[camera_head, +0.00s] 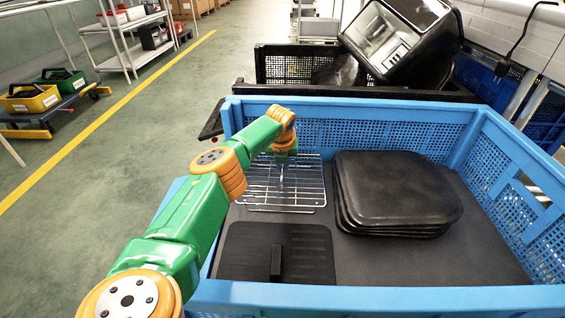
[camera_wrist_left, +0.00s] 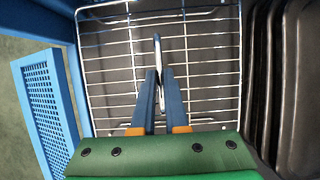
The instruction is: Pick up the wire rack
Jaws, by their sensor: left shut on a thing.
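The wire rack (camera_head: 309,184) is a silver grid lying in the far left part of the blue crate (camera_head: 360,113). In the left wrist view the rack (camera_wrist_left: 208,58) fills the middle. My left gripper (camera_head: 283,171) reaches down over the rack from the left. In the left wrist view its two blue-grey fingers (camera_wrist_left: 160,76) are close together and shut on a thin upright metal loop, the rack's handle (camera_wrist_left: 157,48), near the rack's middle. I cannot tell whether the rack is lifted off the crate floor. My right gripper is out of view.
A stack of black trays (camera_head: 397,188) lies right of the rack, and a black lid with a handle (camera_head: 277,252) lies nearer. The crate's left wall (camera_wrist_left: 48,105) is close to the rack. A black crate (camera_head: 288,68) with a dark appliance (camera_head: 398,40) stands behind.

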